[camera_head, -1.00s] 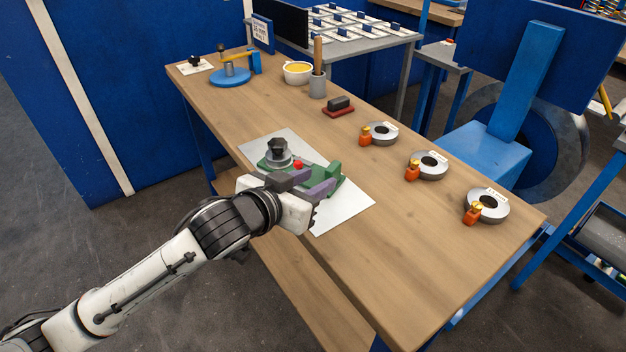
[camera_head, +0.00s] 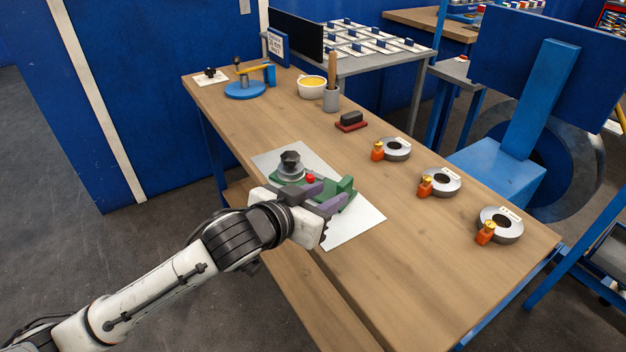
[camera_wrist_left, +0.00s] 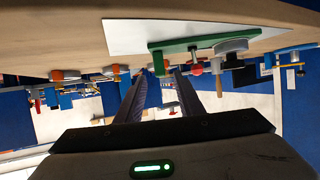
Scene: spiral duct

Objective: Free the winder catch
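The winder has a green base (camera_head: 345,190) on a white sheet (camera_head: 358,225) near the table's front edge. A grey disc with a black knob (camera_head: 290,160) stands on its left part, and a small red ball (camera_head: 310,178) sits beside the disc. The wrist view shows the green base (camera_wrist_left: 200,42), the red ball (camera_wrist_left: 197,69) and the disc (camera_wrist_left: 232,46). My left gripper (camera_head: 326,198) is at the near side of the winder and hides part of it. My right gripper is not in view.
Several grey tape rings (camera_head: 441,182) with orange-and-gold pieces line the right side. A red-and-black block (camera_head: 351,121), a grey cup (camera_head: 331,98), a yellow-filled bowl (camera_head: 312,87) and a blue round stand (camera_head: 245,89) are farther back.

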